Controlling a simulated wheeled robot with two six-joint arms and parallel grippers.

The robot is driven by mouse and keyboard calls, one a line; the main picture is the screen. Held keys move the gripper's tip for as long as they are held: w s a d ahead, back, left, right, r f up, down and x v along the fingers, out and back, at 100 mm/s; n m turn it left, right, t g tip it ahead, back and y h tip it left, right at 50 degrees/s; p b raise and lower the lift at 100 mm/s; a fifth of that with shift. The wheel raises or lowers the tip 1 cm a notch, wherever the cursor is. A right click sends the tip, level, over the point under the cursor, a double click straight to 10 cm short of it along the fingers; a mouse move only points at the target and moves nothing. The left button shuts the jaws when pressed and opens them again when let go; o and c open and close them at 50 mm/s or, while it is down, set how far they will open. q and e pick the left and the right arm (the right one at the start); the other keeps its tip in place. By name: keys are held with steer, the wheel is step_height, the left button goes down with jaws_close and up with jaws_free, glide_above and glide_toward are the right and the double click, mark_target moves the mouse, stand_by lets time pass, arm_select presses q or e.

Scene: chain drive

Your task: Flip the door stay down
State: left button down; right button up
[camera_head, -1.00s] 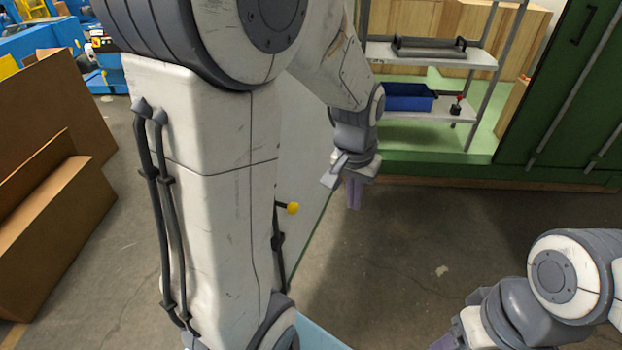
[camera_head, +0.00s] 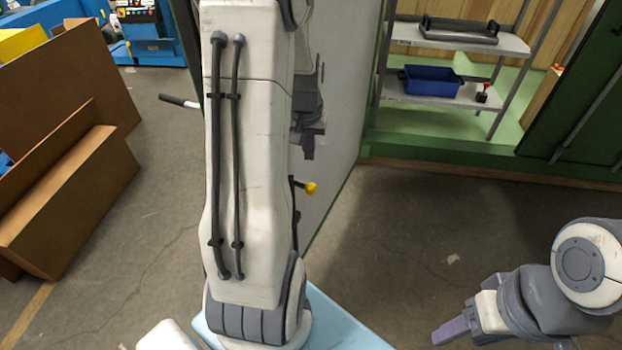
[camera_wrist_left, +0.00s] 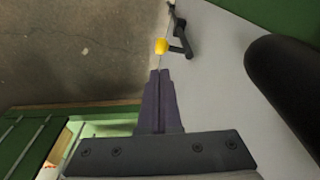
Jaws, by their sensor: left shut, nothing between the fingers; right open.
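The door stay (camera_head: 298,187) is a dark bar with a yellow tip, low on the pale door; the yellow tip (camera_head: 311,188) juts to the right. In the left wrist view the stay (camera_wrist_left: 180,38) lies at the top centre, its yellow tip turned left. My left gripper (camera_wrist_left: 160,72) is shut and empty, its fingertips just below the yellow tip in that picture and apart from it. In the head view this gripper (camera_head: 308,148) shows partly behind my own arm, above the stay. My right gripper (camera_head: 450,331) is open and empty at lower right, away from the door.
The pale door (camera_head: 340,130) stands open, with a handle (camera_head: 178,101) on its left side. A metal shelf (camera_head: 455,100) holds a blue bin (camera_head: 432,80). Brown boxes (camera_head: 70,170) stand at left. The floor between door and right arm is clear.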

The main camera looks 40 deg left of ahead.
mark_target(311, 186)
arm_select(q)
steer(key=f+p, duration=0.1)
steer(key=f, duration=0.3)
steer(key=w+f+p, duration=0.1)
steer(key=f, duration=0.3)
steer(key=f+p, duration=0.1)
steer(key=f, duration=0.3)
steer(key=shift+w+a+f, duration=0.2)
steer(key=shift+w+a, duration=0.2)
steer(key=shift+f, duration=0.1)
step_height(311, 186, down, 8)
steer(key=b, duration=0.7)
steer(key=shift+s+f, duration=0.1)
steer(key=shift+f, duration=0.05)
